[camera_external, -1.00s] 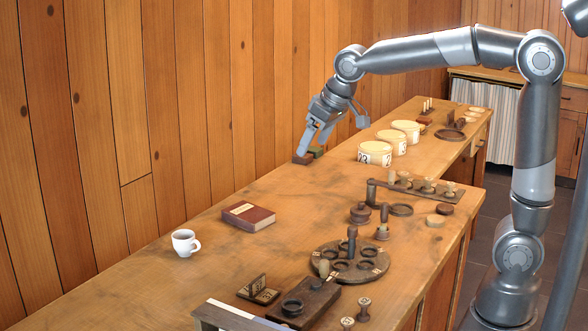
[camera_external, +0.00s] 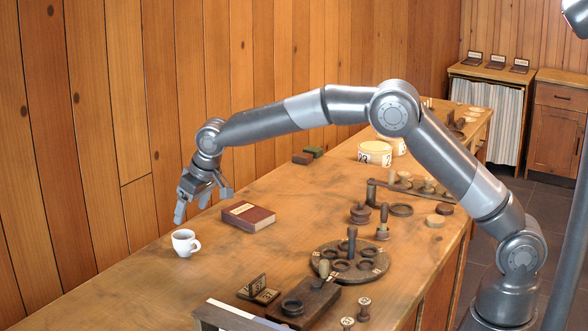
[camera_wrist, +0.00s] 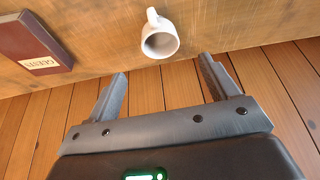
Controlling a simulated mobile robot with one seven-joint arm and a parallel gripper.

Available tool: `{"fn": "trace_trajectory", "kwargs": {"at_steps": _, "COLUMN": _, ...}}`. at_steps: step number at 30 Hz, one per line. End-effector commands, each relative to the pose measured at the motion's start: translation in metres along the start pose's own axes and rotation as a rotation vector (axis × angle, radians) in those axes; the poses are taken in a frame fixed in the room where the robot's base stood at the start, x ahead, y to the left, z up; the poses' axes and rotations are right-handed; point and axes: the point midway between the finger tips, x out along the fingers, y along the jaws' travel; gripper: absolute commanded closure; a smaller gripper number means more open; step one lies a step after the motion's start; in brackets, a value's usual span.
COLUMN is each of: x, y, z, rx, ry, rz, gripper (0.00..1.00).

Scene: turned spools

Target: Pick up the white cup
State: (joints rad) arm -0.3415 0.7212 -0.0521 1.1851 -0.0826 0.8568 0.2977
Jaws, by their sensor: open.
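The white cup (camera_external: 185,243) stands upright on the wooden counter at the left in the external view, its handle toward the right. In the wrist view the white cup (camera_wrist: 160,36) is at the top middle, beyond the fingertips, with its opening facing the camera and its handle pointing up. My gripper (camera_external: 192,211) is above the counter, a little higher than the cup and apart from it. In the wrist view my gripper (camera_wrist: 161,70) has its two fingers spread wide with nothing between them.
A dark red book (camera_external: 248,216) lies right of the cup; it also shows in the wrist view (camera_wrist: 32,42). The plank wall runs behind the counter (camera_external: 130,275). A round dark rack (camera_external: 374,273) and several turned pieces stand farther right. The counter around the cup is clear.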

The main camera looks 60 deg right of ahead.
Motion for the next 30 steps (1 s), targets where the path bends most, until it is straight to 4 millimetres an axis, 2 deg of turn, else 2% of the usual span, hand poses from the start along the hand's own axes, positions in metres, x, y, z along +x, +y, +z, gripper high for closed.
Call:
{"fn": "trace_trajectory", "kwargs": {"at_steps": 5, "x": 0.017, "y": -0.001, "z": 0.000, "rx": -0.001, "ry": -0.001, "rz": 0.001, "gripper": 0.20}}
{"fn": "trace_trajectory", "kwargs": {"at_steps": 12, "x": 0.053, "y": -0.001, "z": 0.001, "rx": -0.001, "ry": -0.001, "rz": 0.000, "gripper": 0.20}}
{"fn": "trace_trajectory", "kwargs": {"at_steps": 19, "x": 0.071, "y": -0.001, "z": 0.004, "rx": -0.001, "ry": -0.001, "rz": 0.000, "gripper": 0.20}}
{"fn": "trace_trajectory", "kwargs": {"at_steps": 25, "x": 0.101, "y": -0.001, "z": 0.008, "rx": -0.001, "ry": -0.001, "rz": 0.000, "gripper": 0.20}}
{"fn": "trace_trajectory", "kwargs": {"at_steps": 30, "x": 0.110, "y": -0.001, "z": 0.008, "rx": -0.001, "ry": 0.000, "rz": 0.000, "gripper": 0.20}}
